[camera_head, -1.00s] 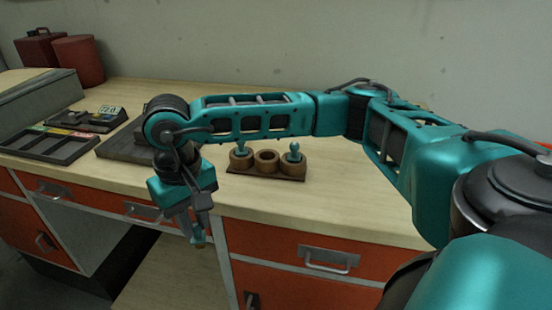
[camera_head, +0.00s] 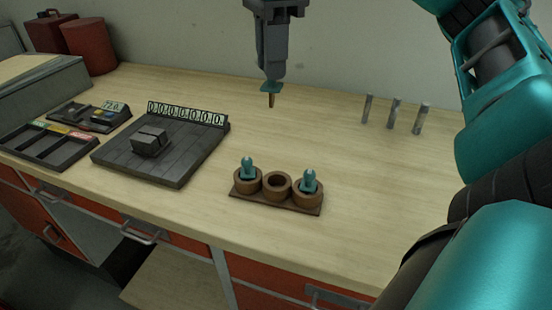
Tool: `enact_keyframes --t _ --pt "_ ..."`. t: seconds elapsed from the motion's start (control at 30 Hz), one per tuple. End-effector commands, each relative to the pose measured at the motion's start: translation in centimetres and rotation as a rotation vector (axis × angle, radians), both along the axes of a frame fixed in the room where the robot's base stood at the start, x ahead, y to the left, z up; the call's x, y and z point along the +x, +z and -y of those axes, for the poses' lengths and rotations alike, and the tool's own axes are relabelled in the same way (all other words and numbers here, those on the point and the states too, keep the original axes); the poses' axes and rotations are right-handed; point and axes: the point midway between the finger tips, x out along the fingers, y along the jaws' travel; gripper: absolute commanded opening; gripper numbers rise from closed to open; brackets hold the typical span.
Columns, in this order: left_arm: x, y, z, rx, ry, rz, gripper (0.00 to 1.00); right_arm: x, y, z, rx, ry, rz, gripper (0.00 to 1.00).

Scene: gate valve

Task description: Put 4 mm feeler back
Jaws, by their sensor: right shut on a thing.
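My right gripper (camera_head: 271,76) hangs point-down at the top middle, high above the workbench. It is shut on a feeler (camera_head: 271,90), a small teal piece with a thin brownish tip pointing down. A brown wooden holder (camera_head: 276,202) with a row of three round cups stands on the bench below. The left cup holds a teal feeler (camera_head: 247,169) and the right cup holds another teal feeler (camera_head: 309,181). The middle cup (camera_head: 277,184) is empty. I cannot read any size marking. My left gripper is not in view.
A dark slab (camera_head: 185,160) with a number strip and a grey block lies left of the holder. A divided tray (camera_head: 45,147) and a gauge (camera_head: 90,116) are farther left. Several grey pins (camera_head: 394,113) stand at the back right. The bench (camera_head: 360,190) right of the holder is clear.

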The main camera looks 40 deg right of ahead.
Motion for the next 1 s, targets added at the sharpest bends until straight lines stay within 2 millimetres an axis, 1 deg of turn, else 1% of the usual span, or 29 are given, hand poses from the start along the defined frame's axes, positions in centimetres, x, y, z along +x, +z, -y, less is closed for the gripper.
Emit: enact_keyframes --t 0.07,0.17,0.27,0.4,0.53,0.57,0.7,0.8,1.0 --pt "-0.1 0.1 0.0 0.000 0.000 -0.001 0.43 -0.4 0.8 0.3 0.001 -0.063 0.001 0.00" --pt "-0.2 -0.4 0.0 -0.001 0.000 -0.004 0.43 -0.7 0.6 0.4 0.000 -0.104 -0.002 0.00" --pt "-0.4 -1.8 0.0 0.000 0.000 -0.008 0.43 -0.8 -1.3 0.5 -0.001 -0.115 -0.006 0.00" --pt "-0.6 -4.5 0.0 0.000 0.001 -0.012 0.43 -0.8 -5.1 0.5 0.000 -0.114 -0.007 0.00" --pt "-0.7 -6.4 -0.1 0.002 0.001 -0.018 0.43 -0.8 -8.4 0.5 -0.001 -0.114 -0.007 0.00" --pt "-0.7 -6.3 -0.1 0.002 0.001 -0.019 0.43 -0.9 -8.8 0.5 -0.003 -0.114 -0.006 0.00" --pt "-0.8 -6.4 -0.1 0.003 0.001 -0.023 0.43 -0.8 -11.9 0.5 -0.003 -0.116 -0.005 0.00" --pt "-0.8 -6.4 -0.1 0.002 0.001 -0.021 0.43 -0.8 -13.5 0.5 -0.001 -0.114 -0.002 0.00" --pt "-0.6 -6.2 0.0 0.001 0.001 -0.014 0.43 -0.8 -15.1 0.5 -0.001 -0.114 -0.002 0.00"
